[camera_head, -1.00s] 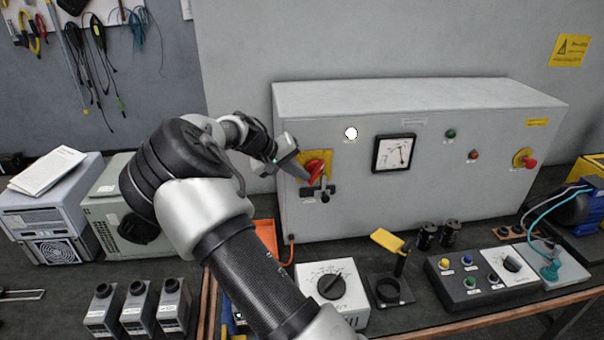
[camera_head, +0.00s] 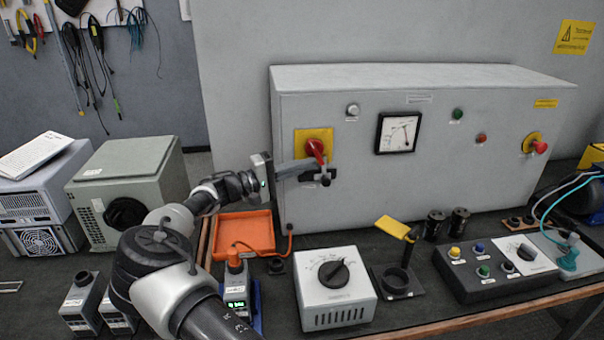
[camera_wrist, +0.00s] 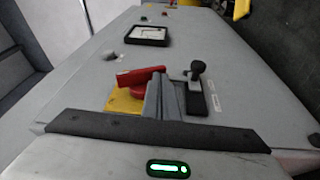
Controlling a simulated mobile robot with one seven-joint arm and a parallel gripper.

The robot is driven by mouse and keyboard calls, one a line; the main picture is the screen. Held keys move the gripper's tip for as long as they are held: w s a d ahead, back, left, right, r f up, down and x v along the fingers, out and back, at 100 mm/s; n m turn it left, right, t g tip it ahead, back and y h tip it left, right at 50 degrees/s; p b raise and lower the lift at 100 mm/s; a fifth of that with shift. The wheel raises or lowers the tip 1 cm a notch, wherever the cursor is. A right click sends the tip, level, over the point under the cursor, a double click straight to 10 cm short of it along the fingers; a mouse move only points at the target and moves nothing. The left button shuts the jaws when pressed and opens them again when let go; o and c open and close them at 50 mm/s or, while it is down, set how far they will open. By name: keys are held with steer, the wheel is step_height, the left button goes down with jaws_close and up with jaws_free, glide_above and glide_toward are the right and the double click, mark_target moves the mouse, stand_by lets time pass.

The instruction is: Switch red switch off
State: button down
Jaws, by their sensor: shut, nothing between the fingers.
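The red switch (camera_head: 315,149) is a red rotary handle on a yellow plate (camera_head: 301,136), at the left of the grey cabinet's front. It also shows in the wrist view (camera_wrist: 138,76), its handle lying roughly across the picture. My gripper (camera_head: 322,168) is shut and empty, with its fingers just below the red handle. In the wrist view the fingers (camera_wrist: 164,92) sit between the red handle and a black lever (camera_wrist: 197,78). They are very close to the handle; I cannot tell whether they touch it. The fingers hide part of the yellow plate.
The grey cabinet (camera_head: 410,190) carries an unlit round lamp (camera_head: 352,110), a meter (camera_head: 398,132) and a red emergency knob (camera_head: 539,146). An orange tray (camera_head: 243,233) and a grey dial box (camera_head: 336,288) stand on the bench in front.

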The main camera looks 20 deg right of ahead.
steer(key=shift+s+d+f+n+h+b, duration=0.1)
steer(key=shift+d+f+n+h+b, duration=0.25)
steer(key=shift+h+b, duration=0.4)
steer(key=shift+d, duration=0.2)
steer(key=shift+f, duration=0.1)
